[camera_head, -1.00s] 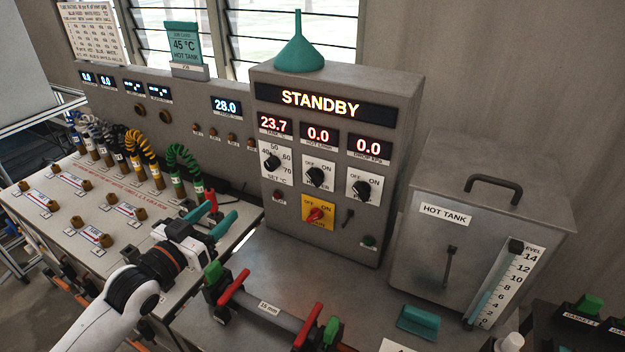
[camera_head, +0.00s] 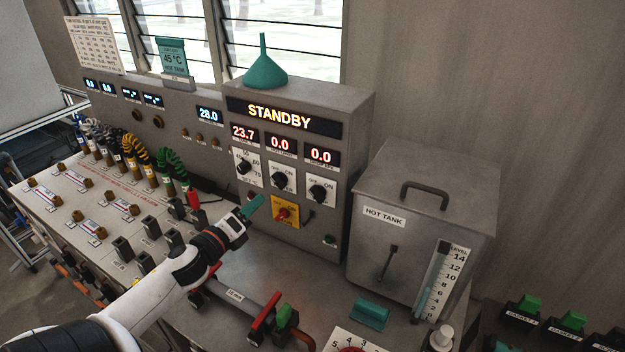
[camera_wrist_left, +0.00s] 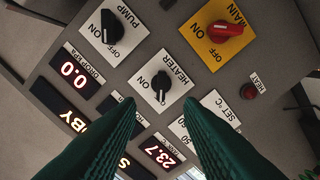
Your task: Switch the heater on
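The heater switch (camera_head: 281,180) is a black knob on a white plate, in the middle of the grey control panel (camera_head: 343,112). My left gripper (camera_head: 254,205) is in front of the panel, left of the red main switch (camera_head: 284,214). In the left wrist view its two teal fingers (camera_wrist_left: 160,105) are apart with nothing between them. The panel display reads STANDBY. My right gripper is out of view.
The pump knob (camera_head: 319,192) is right of the heater knob, and the SET °C dial (camera_head: 244,167) is left of it. The hot tank (camera_head: 420,225) stands right of the panel. A teal funnel (camera_head: 265,70) sits on top.

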